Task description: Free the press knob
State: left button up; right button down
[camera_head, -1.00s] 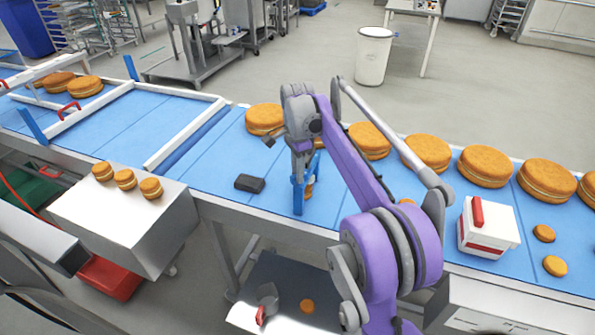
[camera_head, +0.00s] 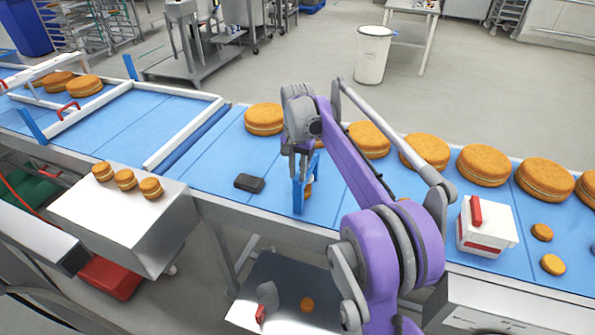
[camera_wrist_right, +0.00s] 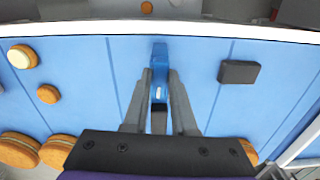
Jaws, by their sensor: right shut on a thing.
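My right gripper (camera_head: 301,160) is shut on a narrow upright blue piece (camera_head: 298,196) that stands near the front edge of the blue belt. In the right wrist view the blue piece (camera_wrist_right: 159,52) lies between the two fingertips (camera_wrist_right: 160,78). I cannot tell whether this piece is the press knob. A small round cake (camera_head: 309,188) shows partly behind it. A black block (camera_head: 249,183) lies on the belt to its left, apart from the gripper; it also shows in the wrist view (camera_wrist_right: 238,72). My left gripper is not in view.
Large round cakes (camera_head: 484,166) line the belt's far side. A white box with a red handle (camera_head: 486,232) stands to the right. A white frame (camera_head: 185,132) crosses the belt at left. Small cakes (camera_head: 125,180) sit on a metal box. The belt around the black block is clear.

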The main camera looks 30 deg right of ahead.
aim_at(298, 176)
jog(key=shift+n, duration=0.5)
jog(key=c, duration=0.7)
grip_release()
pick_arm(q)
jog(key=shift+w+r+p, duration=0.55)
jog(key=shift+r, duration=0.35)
pick_arm(e)
notch_tip(298, 176, up, 11)
jog(key=shift+f, duration=0.1)
